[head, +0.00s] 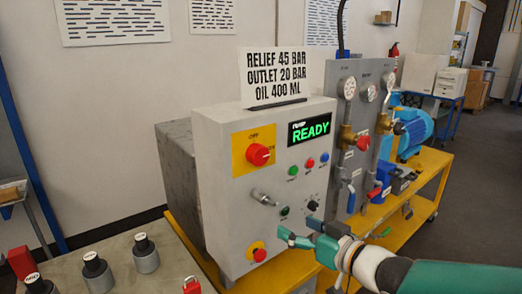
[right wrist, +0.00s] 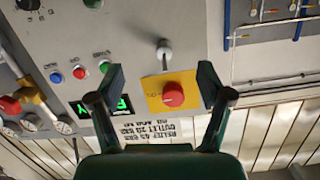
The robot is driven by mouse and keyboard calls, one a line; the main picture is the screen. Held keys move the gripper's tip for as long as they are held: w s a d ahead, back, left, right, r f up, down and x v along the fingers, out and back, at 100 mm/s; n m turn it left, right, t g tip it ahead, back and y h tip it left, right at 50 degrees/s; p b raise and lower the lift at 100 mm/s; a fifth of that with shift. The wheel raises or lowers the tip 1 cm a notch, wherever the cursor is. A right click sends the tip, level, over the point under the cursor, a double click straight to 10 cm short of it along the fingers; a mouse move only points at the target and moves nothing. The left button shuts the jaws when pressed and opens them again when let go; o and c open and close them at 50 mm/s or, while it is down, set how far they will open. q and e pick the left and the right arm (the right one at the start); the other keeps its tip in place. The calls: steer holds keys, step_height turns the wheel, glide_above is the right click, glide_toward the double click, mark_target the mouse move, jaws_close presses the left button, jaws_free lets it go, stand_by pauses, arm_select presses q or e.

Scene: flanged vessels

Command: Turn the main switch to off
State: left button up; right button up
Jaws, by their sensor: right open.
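The main switch is a red knob (head: 258,154) on a yellow plate (head: 240,141), high on the front of the grey control box (head: 215,190). Lettering above the knob reads OFF; the knob's exact setting is too small to tell. In the right wrist view, upside down, the red knob (right wrist: 173,95) shows between my fingers in the picture. My right gripper (head: 297,230) is open and empty. In the head view it is below and right of the switch, in front of the box's lower right part, apart from the knob. My left gripper is not in view.
A READY display (head: 310,131), small buttons, a silver lever (head: 264,197) and a red push-button (head: 258,252) share the box front. A sign (head: 275,76) stands on top. A gauge panel (head: 356,110) is on the right. Black-topped cylinders (head: 145,252) stand on the table at left.

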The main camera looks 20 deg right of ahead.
steer(key=s+d+r+n+t+y+p, duration=0.1)
steer(key=s+r+n+t, duration=0.15)
steer(key=r, duration=0.95)
arm_select(q)
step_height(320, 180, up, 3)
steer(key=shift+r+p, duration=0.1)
steer(key=shift+p, duration=0.55)
arm_select(e)
glide_toward(262, 158)
steer(key=shift+m+g, duration=0.25)
steer(key=shift+g, duration=0.1)
steer(key=x, duration=1)
steer(key=shift+r, duration=0.25)
